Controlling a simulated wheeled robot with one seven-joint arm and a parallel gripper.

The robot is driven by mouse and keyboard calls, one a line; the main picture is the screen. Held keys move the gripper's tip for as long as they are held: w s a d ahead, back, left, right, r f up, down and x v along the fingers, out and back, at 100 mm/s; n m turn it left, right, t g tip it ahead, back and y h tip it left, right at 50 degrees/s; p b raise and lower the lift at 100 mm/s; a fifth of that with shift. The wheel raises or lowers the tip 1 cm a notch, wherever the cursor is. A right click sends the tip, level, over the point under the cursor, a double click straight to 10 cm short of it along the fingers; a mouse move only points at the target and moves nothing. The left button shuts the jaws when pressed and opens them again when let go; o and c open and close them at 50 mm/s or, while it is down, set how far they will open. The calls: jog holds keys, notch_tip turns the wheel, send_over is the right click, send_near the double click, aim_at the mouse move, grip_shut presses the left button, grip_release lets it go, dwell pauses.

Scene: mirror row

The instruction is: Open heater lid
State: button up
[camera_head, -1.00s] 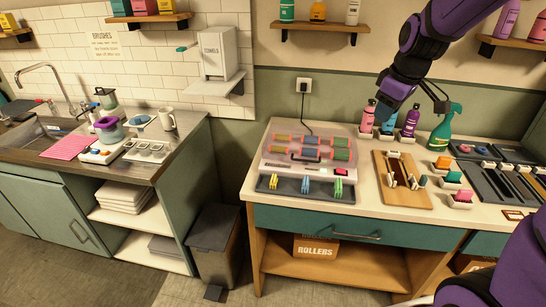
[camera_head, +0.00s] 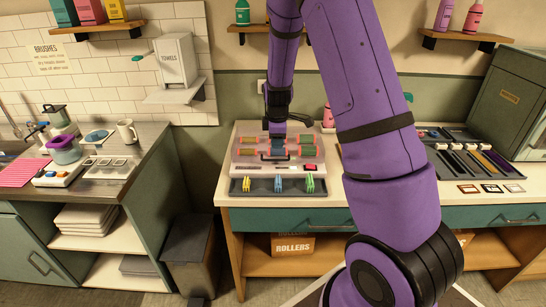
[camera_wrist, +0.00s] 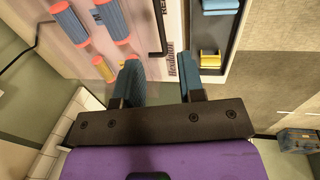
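The heater (camera_head: 238,167) is a pale box on the counter with several colored rollers under a clear lid, which appears shut. A dark handle (camera_head: 272,157) runs along the lid's front; it also shows in the wrist view (camera_wrist: 158,30). My gripper (camera_head: 277,134) hangs over the heater, its tips partly lost against the rollers. In the wrist view my gripper (camera_wrist: 161,82) is open, with two blue fingers apart and nothing between them. The handle lies beyond the fingertips, roughly in line with the gap. I cannot tell whether a finger touches the lid.
A dark tray (camera_head: 236,192) with yellow, blue and green clips sits at the heater's front. My arm hides the counter's middle. Slotted trays and a dark green cabinet (camera_head: 518,98) stand at right. A towel dispenser (camera_head: 176,60) hangs at left, above a bin (camera_head: 187,245).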

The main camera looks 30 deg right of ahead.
aim_at(277, 160)
jog(key=f, duration=0.5)
jog(key=w+d+f, duration=0.1)
jog(key=f, duration=0.2)
jog(key=shift+w+f, duration=0.1)
jog(key=shift+c, duration=0.2)
grip_shut()
